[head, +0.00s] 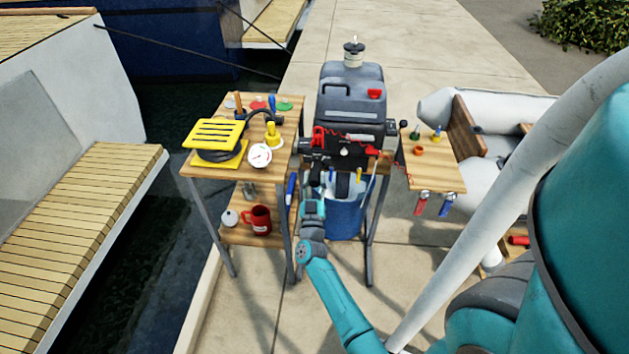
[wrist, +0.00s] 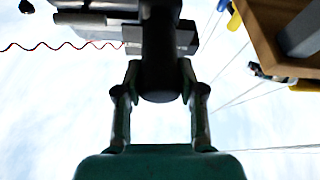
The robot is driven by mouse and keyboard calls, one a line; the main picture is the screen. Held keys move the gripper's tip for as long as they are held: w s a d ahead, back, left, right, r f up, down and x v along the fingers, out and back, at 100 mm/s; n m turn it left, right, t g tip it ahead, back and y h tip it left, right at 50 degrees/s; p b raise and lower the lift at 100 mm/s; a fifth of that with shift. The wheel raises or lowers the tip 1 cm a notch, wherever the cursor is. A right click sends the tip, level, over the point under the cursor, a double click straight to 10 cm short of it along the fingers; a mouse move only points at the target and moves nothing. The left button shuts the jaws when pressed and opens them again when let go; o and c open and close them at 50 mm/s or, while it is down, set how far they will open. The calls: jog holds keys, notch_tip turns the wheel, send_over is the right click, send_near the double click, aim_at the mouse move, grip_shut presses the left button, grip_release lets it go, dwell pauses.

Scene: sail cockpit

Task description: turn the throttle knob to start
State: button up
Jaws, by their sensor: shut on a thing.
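In the wrist view, my gripper (wrist: 160,84) is shut on a dark rounded grip, which I take for the throttle knob (wrist: 160,45). One finger lies on each side of the grip, and its rounded end shows between them. Any start mark on it does not show. In the head view, my gripper (head: 325,188) is raised in front of the black motor unit (head: 345,160), which carries red parts on top. The gripper is small there, and the knob cannot be told apart clearly from the dark parts around it.
A blue bucket (head: 345,218) stands below the motor unit, and a grey tank (head: 350,100) behind it. The left wooden table (head: 200,168) holds a yellow slatted item, a gauge and tools. The right small table (head: 440,180) has handles hanging at its front. A red coiled cord (wrist: 60,44) hangs nearby.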

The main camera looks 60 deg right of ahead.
jog(key=shift+m, duration=0.5)
jog(key=m+g+h, duration=0.1)
jog(key=m+g, duration=0.1)
jog(key=m, duration=0.2)
jog(key=shift+w+g, duration=0.1)
jog(key=shift+g, duration=0.2)
jog(key=shift+m+g, duration=0.75)
jog(key=shift+m, duration=0.8)
jog(key=shift+m+g, duration=0.75)
jog(key=shift+m, duration=0.8)
jog(key=o, duration=1.1)
jog(key=shift+o, duration=0.2)
